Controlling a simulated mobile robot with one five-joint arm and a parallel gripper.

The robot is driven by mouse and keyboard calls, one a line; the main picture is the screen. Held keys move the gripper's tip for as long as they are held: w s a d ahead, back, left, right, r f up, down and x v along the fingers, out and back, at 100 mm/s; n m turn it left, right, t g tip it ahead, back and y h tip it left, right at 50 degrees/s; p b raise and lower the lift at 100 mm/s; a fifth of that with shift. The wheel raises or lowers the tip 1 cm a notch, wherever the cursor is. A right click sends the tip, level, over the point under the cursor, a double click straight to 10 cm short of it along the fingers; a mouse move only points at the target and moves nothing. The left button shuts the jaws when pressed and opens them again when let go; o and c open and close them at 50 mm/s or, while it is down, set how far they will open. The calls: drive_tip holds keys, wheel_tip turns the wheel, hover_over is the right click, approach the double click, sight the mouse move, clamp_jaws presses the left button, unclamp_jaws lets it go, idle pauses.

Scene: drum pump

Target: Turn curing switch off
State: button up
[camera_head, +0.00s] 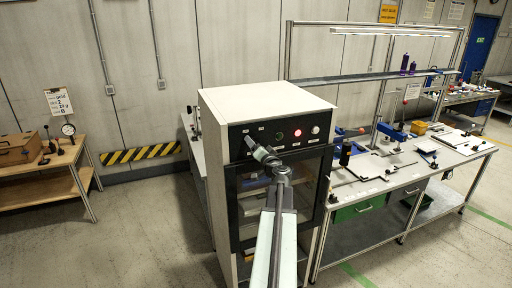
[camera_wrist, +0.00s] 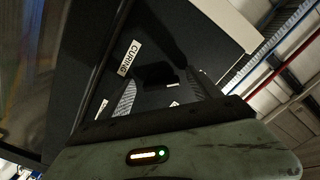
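The curing cabinet (camera_head: 268,100) is a tall white box with a black front panel. In the head view my gripper (camera_head: 252,145) is at the left part of that panel and covers what lies behind it. In the wrist view a white label reading CURING (camera_wrist: 129,57) is on the dark panel. A dark block-like shape (camera_wrist: 157,74), which may be the switch, shows beyond my gripper (camera_wrist: 167,92). The two finger pads stand apart on either side of it, with a gap between them. I cannot tell whether they touch it. The switch's position is not readable.
A red lamp (camera_head: 297,132) glows on the panel, with a pale round button (camera_head: 315,130) to its right. The glazed cabinet door is below the panel. A workbench (camera_head: 372,183) with tools stands close on the right. Open floor (camera_head: 130,240) lies to the left.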

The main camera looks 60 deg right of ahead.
drive_tip(key=v, duration=0.8)
drive_tip(key=shift+w, duration=0.1)
